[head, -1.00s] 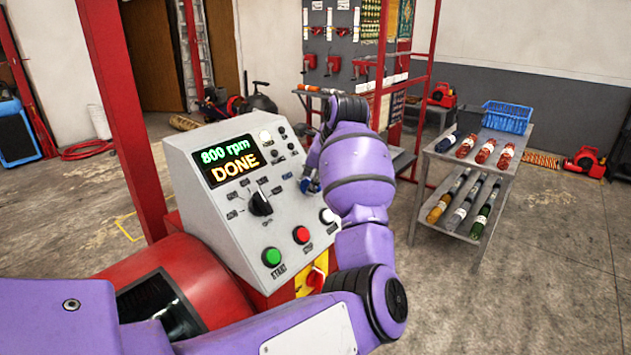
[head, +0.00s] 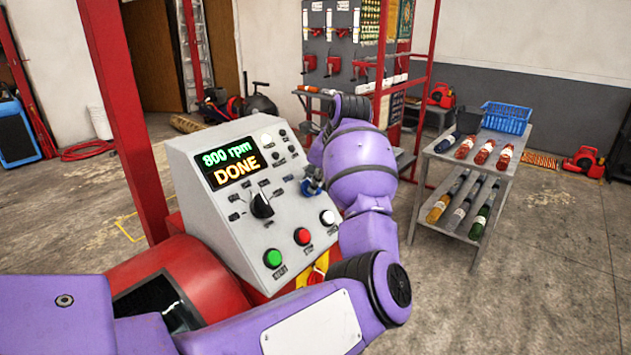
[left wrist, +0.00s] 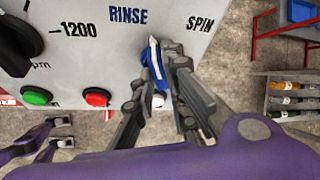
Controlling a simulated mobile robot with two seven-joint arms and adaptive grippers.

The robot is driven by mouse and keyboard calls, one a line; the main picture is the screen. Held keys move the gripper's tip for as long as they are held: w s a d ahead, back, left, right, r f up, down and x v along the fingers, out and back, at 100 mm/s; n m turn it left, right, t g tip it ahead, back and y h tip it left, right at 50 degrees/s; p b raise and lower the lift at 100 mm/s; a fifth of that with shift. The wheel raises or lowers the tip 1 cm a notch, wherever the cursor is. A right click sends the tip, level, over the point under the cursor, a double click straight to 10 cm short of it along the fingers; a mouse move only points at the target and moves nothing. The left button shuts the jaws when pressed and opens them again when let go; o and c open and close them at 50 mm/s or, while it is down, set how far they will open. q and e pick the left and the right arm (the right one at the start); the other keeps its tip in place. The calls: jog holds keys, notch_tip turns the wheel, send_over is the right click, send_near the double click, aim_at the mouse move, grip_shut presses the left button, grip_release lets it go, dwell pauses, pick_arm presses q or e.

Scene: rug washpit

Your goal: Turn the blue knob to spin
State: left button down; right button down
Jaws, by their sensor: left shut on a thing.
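The blue knob (left wrist: 156,64) is on the sloped grey control panel (left wrist: 75,55), seen close up in the left wrist view. Its white pointer points up, between the printed words RINSE and SPIN. My left gripper (left wrist: 157,75) is shut on the knob, one finger on each side. In the head view my left gripper (head: 313,183) is at the panel's right side, and my arm and fingers hide most of the knob. The display (head: 232,161) reads "800 rpm DONE".
A black knob (head: 261,205), a green button (head: 272,258) and a red button (head: 302,236) sit left of and below the blue knob. A metal shelf cart (head: 487,165) with bottles and a blue basket stands to the right. Open floor lies in front of it.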

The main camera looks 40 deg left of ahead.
pick_arm(q)
jog(key=shift+m+g, duration=0.4)
jog(key=shift+m, duration=0.3)
jog(key=shift+w+f+m+g+p, duration=0.15)
jog(key=shift+m+g, duration=0.15)
jog(key=shift+m, duration=0.3)
jog(key=shift+s+m+g+p, duration=0.15)
jog(key=shift+m+g, duration=0.15)
jog(key=shift+m, duration=0.3)
jog(key=shift+w+f+m+g, duration=0.15)
jog(key=shift+m+g, duration=0.35)
jog(key=shift+m, duration=0.5)
jog(key=shift+m+g+b, duration=0.6)
jog(key=shift+m+b, duration=0.05)
jog(key=shift+m, duration=0.55)
pick_arm(e)
jog(key=shift+f, duration=0.3)
pick_arm(q)
jog(key=shift+y, duration=0.3)
pick_arm(e)
jog(key=shift+s, duration=0.1)
jog(key=shift+s+f, duration=0.2)
jog(key=shift+s, duration=0.15)
pick_arm(q)
jog(key=c, duration=1.8)
grip_release()
jog(key=shift+o, duration=0.2)
pick_arm(e)
jog(key=shift+s, duration=0.15)
